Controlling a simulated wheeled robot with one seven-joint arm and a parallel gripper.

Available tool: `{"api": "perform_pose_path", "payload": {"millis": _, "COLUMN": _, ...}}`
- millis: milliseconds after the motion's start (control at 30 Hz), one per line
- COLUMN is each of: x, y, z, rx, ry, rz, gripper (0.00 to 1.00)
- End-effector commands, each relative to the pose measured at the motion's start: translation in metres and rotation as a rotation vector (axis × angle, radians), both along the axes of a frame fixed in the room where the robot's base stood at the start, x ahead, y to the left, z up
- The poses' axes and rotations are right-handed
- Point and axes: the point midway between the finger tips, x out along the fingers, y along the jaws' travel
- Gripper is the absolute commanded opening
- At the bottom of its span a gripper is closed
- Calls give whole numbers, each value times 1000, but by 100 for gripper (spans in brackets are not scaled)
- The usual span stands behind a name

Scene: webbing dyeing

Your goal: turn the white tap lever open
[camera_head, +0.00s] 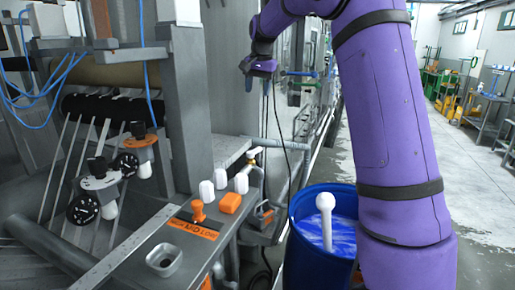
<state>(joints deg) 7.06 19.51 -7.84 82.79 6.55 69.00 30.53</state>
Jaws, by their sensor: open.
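A small tap (252,157) with a pale lever on top and a brass-coloured body sits on the pipe beside the grey machine, behind the panel with white knobs. The lever is small in the picture and its exact angle is hard to tell. My gripper (258,84) hangs from my purple arm at the top middle. In the picture it is above the tap, apart from it. Its jaws are open, small and dark, with nothing seen between them.
A blue barrel (295,212) with blue liquid and a white paddle (325,212) stands right of the tap. White knobs (241,183), an orange block (230,203) and an orange lever (198,208) stand on the panel. A dark cable hangs near the tap. Open floor lies right.

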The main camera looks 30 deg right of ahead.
Motion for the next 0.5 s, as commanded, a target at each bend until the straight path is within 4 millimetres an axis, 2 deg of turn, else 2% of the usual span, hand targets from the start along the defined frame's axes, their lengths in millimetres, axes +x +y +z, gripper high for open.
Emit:
{"api": "perform_pose_path", "payload": {"millis": 33, "x": 17, "y": -9, "z": -12, "rx": 2, "ry": 16, "rz": -29, "gripper": 53}}
{"api": "perform_pose_path", "payload": {"millis": 200, "x": 64, "y": -33, "z": -50, "rx": 10, "ry": 57, "rz": -123, "gripper": 53}}
{"api": "perform_pose_path", "payload": {"millis": 500, "x": 131, "y": -72, "z": -132, "rx": 11, "ry": 130, "rz": -275, "gripper": 53}}
